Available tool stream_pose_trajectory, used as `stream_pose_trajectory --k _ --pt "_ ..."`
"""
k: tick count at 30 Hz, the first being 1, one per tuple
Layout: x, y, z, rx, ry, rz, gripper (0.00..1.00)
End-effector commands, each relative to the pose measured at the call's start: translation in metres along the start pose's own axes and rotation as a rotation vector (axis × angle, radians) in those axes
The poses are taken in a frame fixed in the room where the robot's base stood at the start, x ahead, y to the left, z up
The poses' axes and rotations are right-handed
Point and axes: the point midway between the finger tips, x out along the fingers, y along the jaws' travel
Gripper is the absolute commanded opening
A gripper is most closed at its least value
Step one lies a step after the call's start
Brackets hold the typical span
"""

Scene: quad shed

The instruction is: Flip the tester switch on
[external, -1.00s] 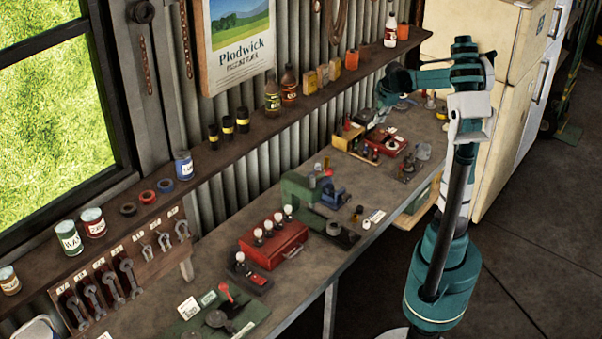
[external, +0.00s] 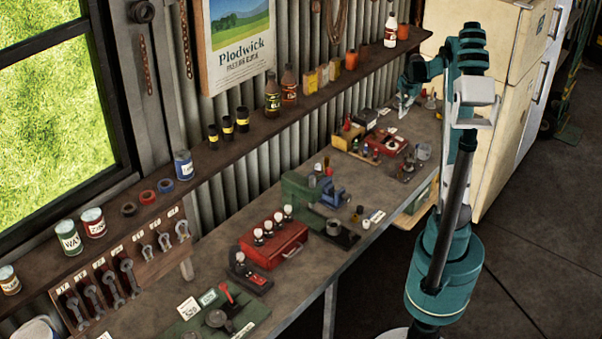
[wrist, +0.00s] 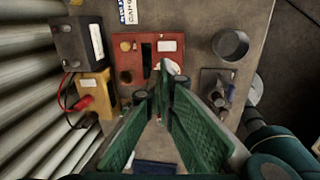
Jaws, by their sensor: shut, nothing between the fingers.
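In the wrist view, a red box (wrist: 134,73) lies just beyond my fingertips. It has a black slot, a yellow round part, a white label and a white round part partly hidden by a finger. The red box (external: 391,142) also shows at the far end of the bench in the external view. I cannot tell for certain which item is the tester, and no switch lever is clear. My gripper (wrist: 162,88) is shut and empty, with its tips over the near part of the red box. In the external view my gripper (external: 404,104) hangs above the far bench end.
A yellow block (wrist: 95,92) with red and black leads and a dark box (wrist: 77,42) stand left of the red box. A round metal cup (wrist: 230,44) and a small metal stand (wrist: 217,86) are on the right. The corrugated wall is close on the left.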

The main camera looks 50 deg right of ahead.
Motion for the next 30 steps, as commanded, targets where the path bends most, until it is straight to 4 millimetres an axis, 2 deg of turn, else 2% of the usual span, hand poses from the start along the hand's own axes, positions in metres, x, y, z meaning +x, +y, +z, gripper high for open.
stream_pose_trajectory --k 3,8,23,30 --pt "0.003 -0.004 0.014 -0.023 0.005 -0.004 0.0" --pt "0.006 -0.007 0.02 -0.042 0.01 -0.008 0.0" --pt "0.009 -0.007 0.021 -0.045 0.01 -0.008 0.0" --pt "0.023 -0.007 0.021 -0.045 0.01 -0.008 0.0"
